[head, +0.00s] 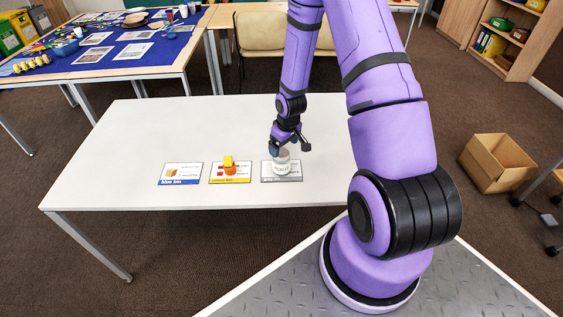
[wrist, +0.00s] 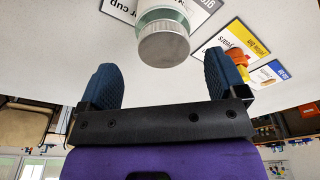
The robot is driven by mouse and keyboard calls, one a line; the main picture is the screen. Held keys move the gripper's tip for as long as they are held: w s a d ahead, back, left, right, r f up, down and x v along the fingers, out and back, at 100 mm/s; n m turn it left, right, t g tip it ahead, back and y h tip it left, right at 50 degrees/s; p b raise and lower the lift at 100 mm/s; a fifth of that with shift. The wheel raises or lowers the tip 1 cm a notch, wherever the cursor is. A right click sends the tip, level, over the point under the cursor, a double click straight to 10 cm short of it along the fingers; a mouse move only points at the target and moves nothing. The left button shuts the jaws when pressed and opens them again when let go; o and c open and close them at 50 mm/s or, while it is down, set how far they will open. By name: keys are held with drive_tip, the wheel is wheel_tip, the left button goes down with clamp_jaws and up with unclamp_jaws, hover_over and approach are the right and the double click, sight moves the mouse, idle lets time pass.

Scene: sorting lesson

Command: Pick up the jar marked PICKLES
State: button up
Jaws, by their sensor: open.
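A small white jar (head: 282,164) stands upright on the grey-edged card (head: 267,180) on the white table. It has dark lettering on its side, too small to read surely. In the wrist view the jar (wrist: 165,22) shows its round grey lid toward me and a pale greenish band. My gripper (head: 284,142) is just above the jar in the head view. In the wrist view my gripper (wrist: 162,62) has its two dark blue fingers wide apart, with nothing between them; the jar lies just beyond the fingertips, roughly centred.
An orange and yellow object (head: 230,166) stands on the yellow-edged card (head: 238,180), left of the jar. A blue-edged card (head: 180,174) lies farther left. The rest of the white table (head: 130,130) is clear. A cardboard box (head: 497,163) is on the floor at right.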

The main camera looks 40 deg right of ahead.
sight(282, 152)
drive_tip(key=shift+w+a+f, duration=0.15)
drive_tip(key=shift+w+f, duration=0.05)
drive_tip(key=shift+f, duration=0.9)
drive_tip(key=shift+w+a+f, duration=0.1)
drive_tip(key=shift+w+f, duration=0.05)
drive_tip(key=shift+f, duration=0.95)
drive_tip(key=c, duration=1.1)
